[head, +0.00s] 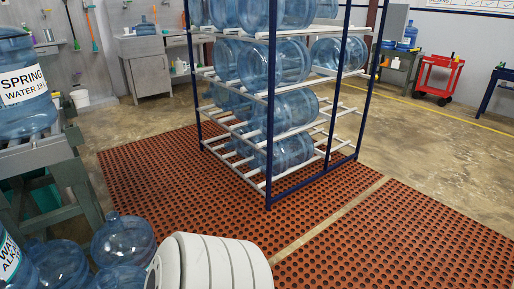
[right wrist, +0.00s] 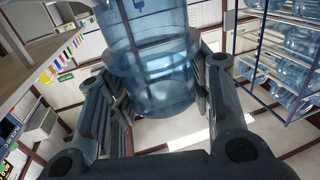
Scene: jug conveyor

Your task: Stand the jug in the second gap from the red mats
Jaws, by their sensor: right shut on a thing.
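A clear blue jug (right wrist: 150,85) fills the middle of the right wrist view. My right gripper (right wrist: 162,70) is shut on it, with a finger along each side. The held jug is not seen in the head view. The red mats (head: 345,247) cover the floor in the middle and right of the head view. A grey conveyor (head: 38,155) stands at the left edge and bears a blue jug labelled "SPRING WATER" (head: 24,85). Only its near end shows, so the gaps on it cannot be made out. My left gripper is not in view.
A blue-framed rack (head: 268,110) with several lying jugs stands on the mats; it also shows in the right wrist view (right wrist: 262,75). Several jugs (head: 123,240) stand at the lower left by the conveyor. A red cart (head: 438,77) is far right. The front mats are clear.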

